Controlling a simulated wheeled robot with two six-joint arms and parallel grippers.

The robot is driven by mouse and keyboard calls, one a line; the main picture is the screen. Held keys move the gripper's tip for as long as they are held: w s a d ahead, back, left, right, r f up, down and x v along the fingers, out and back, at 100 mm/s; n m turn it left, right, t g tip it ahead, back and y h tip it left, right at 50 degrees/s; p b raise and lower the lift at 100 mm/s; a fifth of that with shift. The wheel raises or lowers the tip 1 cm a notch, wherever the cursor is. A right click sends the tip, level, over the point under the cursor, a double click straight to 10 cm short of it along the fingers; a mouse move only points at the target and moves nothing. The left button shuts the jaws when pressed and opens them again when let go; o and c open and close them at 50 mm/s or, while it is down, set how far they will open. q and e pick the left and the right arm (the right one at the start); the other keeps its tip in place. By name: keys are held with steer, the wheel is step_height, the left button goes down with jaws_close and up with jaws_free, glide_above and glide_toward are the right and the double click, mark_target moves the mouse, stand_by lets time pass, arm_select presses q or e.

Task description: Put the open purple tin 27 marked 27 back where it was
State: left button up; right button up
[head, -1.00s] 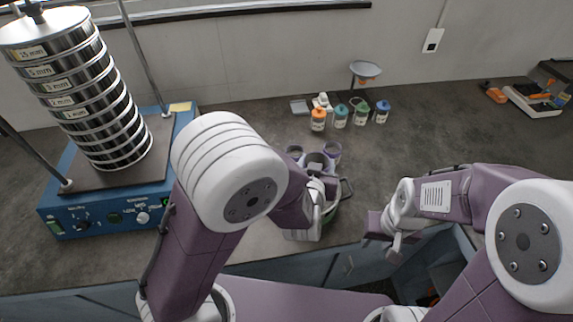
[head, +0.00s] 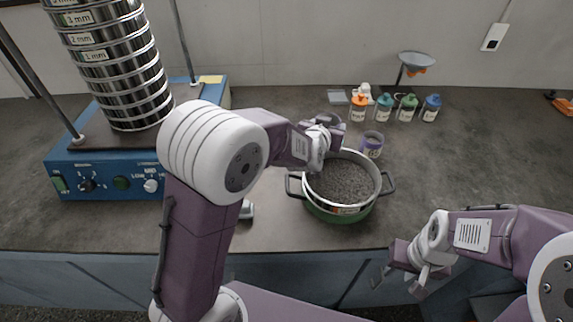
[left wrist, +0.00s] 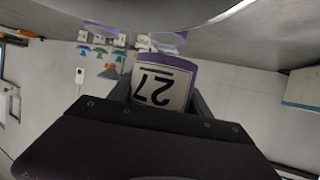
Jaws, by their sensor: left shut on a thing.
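The purple tin 27 (left wrist: 160,85) has a white label reading 27, which appears upside down in the left wrist view. My left gripper (head: 328,136) is shut on this tin, just beyond the far rim of a green pot. In the head view the gripper and wrist hide most of the held tin. Another purple tin (head: 372,145) stands on the bench right of the left gripper; its label is too small to read surely. My right gripper (head: 399,281) is open and empty, low in front of the bench edge.
The green two-handled pot (head: 312,201) holds grey grains. Several capped bottles (head: 384,108) and a funnel on a stand (head: 416,62) are at the back. The sieve shaker (head: 110,160) with stacked sieves is at left.

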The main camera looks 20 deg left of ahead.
arm_select(q)
steer(key=shift+a+f, duration=0.2)
steer(key=shift+a, duration=0.3)
steer(key=w+a+f, duration=0.1)
steer(key=a+f, duration=0.1)
steer(key=a, duration=0.1)
steer(key=w+a+f+b, duration=0.1)
steer(key=a+f, duration=0.1)
steer(key=a, duration=0.2)
steer(key=w+a+f+b, duration=0.1)
steer(key=a+f, duration=0.2)
steer(key=a, duration=0.1)
steer(key=shift+a, duration=0.1)
step_height(320, 180, down, 4)
steer(key=shift+s+f+b, duration=0.1)
steer(key=shift+b, duration=0.85)
steer(key=o, duration=1.5)
steer(key=shift+f, duration=0.1)
steer(key=shift+c, duration=0.2)
